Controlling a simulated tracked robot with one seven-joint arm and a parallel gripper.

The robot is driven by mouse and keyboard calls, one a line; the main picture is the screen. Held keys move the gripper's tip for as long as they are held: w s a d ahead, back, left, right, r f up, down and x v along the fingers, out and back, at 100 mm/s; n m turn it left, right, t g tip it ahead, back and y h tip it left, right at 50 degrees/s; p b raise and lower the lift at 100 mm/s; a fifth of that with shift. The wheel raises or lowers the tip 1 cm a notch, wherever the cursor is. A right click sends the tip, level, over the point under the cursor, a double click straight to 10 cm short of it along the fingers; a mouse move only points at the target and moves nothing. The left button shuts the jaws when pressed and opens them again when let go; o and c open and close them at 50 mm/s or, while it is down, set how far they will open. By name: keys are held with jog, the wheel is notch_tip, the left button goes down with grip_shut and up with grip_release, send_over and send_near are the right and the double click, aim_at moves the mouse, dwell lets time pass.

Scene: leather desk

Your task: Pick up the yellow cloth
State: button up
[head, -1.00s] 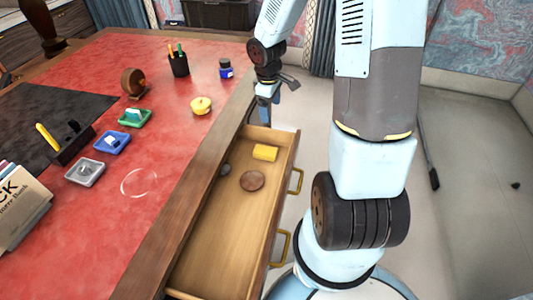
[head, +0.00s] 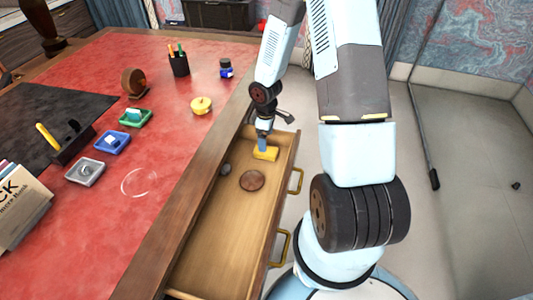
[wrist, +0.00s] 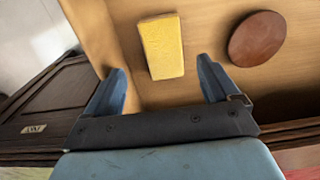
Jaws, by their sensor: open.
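The yellow cloth (head: 267,153) is a small folded block lying on the floor of the open drawer (head: 222,238), near its far end. My gripper (head: 261,149) is over that end of the drawer, right at the cloth in the head view and partly covering it. In the wrist view, the cloth (wrist: 162,47) lies ahead of my open fingers (wrist: 163,88), roughly centred between them. Nothing is between the fingers. I cannot tell the exact height of the fingertips above the cloth.
A round brown disc (head: 252,180) lies in the drawer near the cloth, with a small grey stone (head: 225,169) beside it. The drawer walls stand close around my gripper.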

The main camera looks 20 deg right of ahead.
jog(key=shift+s+a+f, duration=0.1)
jog(key=shift+s+f, duration=0.1)
jog(key=shift+f, duration=1.1)
jog(key=shift+s+a+f, duration=0.1)
jog(key=shift+s+f, duration=0.05)
jog(key=shift+f, duration=1.1)
jog(key=shift+d+f, duration=0.1)
jog(key=shift+f, duration=0.6)
jog(key=shift+c, duration=0.4)
jog(key=c, duration=1)
jog(key=shift+r, duration=0.15)
